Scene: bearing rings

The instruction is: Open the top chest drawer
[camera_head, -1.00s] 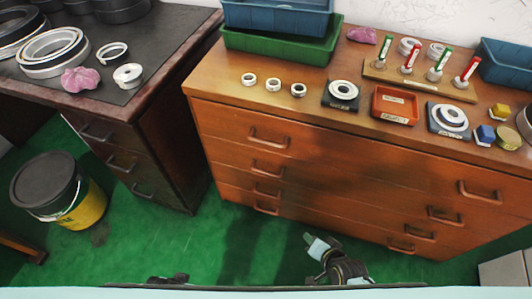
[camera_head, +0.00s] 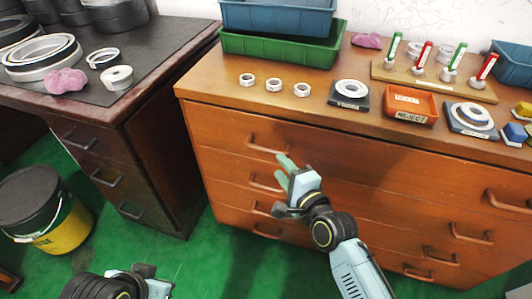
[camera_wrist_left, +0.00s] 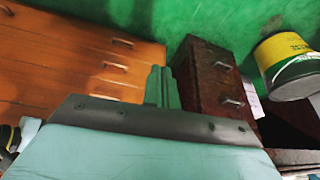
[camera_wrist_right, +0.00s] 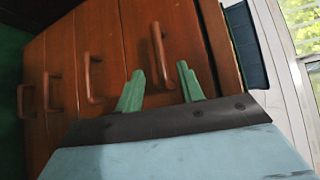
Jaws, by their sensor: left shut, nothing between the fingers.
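The brown wooden chest (camera_head: 330,165) has several drawers, all closed, with dark bar handles on both sides. The top drawer's left handle (camera_head: 268,145) is just above and left of my right gripper (camera_head: 283,168). In the right wrist view the green fingers of this gripper (camera_wrist_right: 160,88) are open and apart, and the same handle (camera_wrist_right: 161,55) lies ahead between their tips; contact cannot be told. My left gripper (camera_head: 158,272) is low at the bottom left, away from the chest. In the left wrist view its fingers (camera_wrist_left: 162,88) are shut together and empty.
On the chest top are three small rings (camera_head: 274,84), a red tray (camera_head: 411,104), bearings on dark pads and stacked bins (camera_head: 285,45). A dark workbench (camera_head: 150,110) stands left of it. A black-and-yellow bucket (camera_head: 42,210) stands on the green floor.

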